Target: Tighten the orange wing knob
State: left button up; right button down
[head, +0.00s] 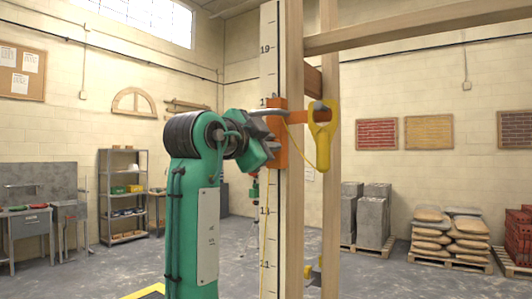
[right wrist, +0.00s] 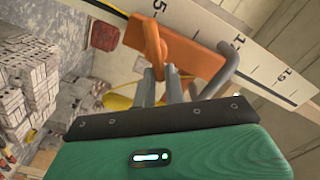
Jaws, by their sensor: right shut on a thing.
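The orange wing knob (right wrist: 153,38) shows in the right wrist view, standing on the face of an orange slider block (right wrist: 196,64). My right gripper (right wrist: 161,72) has its two grey fingers close together at the knob's lower end, shut on it. In the head view the orange block (head: 280,118) sits on a white measuring staff (head: 268,60) fixed along a wooden post. My right gripper (head: 270,148) reaches the block from the left there, and the knob is hidden behind it. My left gripper is in neither view.
A grey bent handle (head: 268,112) sticks out left of the block, close above my gripper. A yellow loop-shaped piece (head: 322,135) hangs right of it. Wooden posts and a beam (head: 400,30) stand around. Block stacks (head: 373,215) and sacks (head: 450,235) are farther back.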

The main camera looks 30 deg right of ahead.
jog(key=shift+s+f+m+b, duration=0.1)
jog(key=shift+f+m+b, duration=0.25)
jog(key=shift+m, duration=0.8)
jog(key=shift+s+f+m+b, duration=0.15)
jog(key=shift+m+b, duration=0.35)
jog(key=shift+m, duration=0.7)
jog(key=shift+w+f+m+b, duration=0.1)
jog(key=shift+f+m+b, duration=0.25)
jog(key=shift+m, duration=0.8)
jog(key=shift+r, duration=0.1)
jog(key=c, duration=1.5)
grip_release()
jog(key=shift+s, duration=0.1)
jog(key=shift+o, duration=0.2)
jog(key=b+v, duration=0.4)
jog(key=v, duration=0.9)
jog(key=shift+s+a, duration=0.2)
jog(key=shift+a, duration=0.15)
